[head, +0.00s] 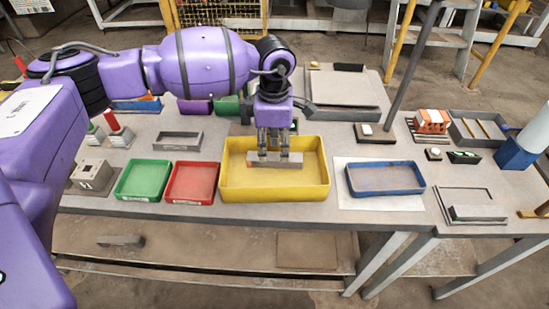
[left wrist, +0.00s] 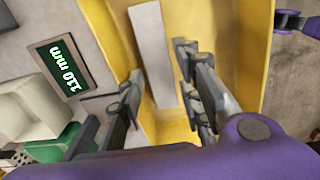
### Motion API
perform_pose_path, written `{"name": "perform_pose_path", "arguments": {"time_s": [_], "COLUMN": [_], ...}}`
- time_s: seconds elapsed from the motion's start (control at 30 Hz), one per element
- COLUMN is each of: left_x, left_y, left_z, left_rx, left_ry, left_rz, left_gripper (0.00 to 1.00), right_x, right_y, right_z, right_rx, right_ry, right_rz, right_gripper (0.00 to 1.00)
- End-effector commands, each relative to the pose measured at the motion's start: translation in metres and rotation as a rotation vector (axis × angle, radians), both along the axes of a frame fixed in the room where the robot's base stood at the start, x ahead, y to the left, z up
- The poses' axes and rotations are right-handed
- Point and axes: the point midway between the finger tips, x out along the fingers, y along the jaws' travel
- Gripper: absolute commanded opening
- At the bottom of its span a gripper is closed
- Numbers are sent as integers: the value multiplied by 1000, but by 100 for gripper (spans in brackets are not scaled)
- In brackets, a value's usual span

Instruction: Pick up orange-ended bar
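My left gripper (head: 274,160) reaches down into the yellow tray (head: 228,185), and its fingers stand apart. A plain grey bar (head: 256,163) lies crosswise in the tray at the fingertips. In the left wrist view, the grey bar (left wrist: 152,45) runs lengthwise between the two fingers of the left gripper (left wrist: 160,85). A gap shows between the bar and the right finger; contact on the left side is unclear. I see no orange end on this bar. My right gripper is not in view.
Green (head: 144,178) and red (head: 192,181) trays stand left of the yellow tray. A blue tray (head: 385,178) on a white sheet is to its right. A grey open box (head: 178,140) stands behind. An orange block (head: 432,121) is at far right. A 110 mm display (left wrist: 60,68) is beside the yellow tray.

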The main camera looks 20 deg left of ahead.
Motion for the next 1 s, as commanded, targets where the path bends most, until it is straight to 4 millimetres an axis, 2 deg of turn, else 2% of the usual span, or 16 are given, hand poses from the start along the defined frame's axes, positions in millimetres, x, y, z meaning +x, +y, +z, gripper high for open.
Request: {"name": "perform_pose_path", "arguments": {"time_s": [0.2,0.5,0.77,1.0], "left_x": [-1,-1,-1,0], "left_y": [-1,-1,-1,-1], "left_z": [-30,-36,-36,-35], "left_rx": [0,-1,-1,-2], "left_ry": [1,0,0,-2], "left_rz": [1,1,1,1], "left_gripper": [33,33,0,0], "right_x": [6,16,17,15], "right_y": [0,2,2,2], "right_z": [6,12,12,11], "right_rx": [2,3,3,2], "right_ry": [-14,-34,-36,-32], "right_rz": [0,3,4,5], "right_gripper": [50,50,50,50]}}
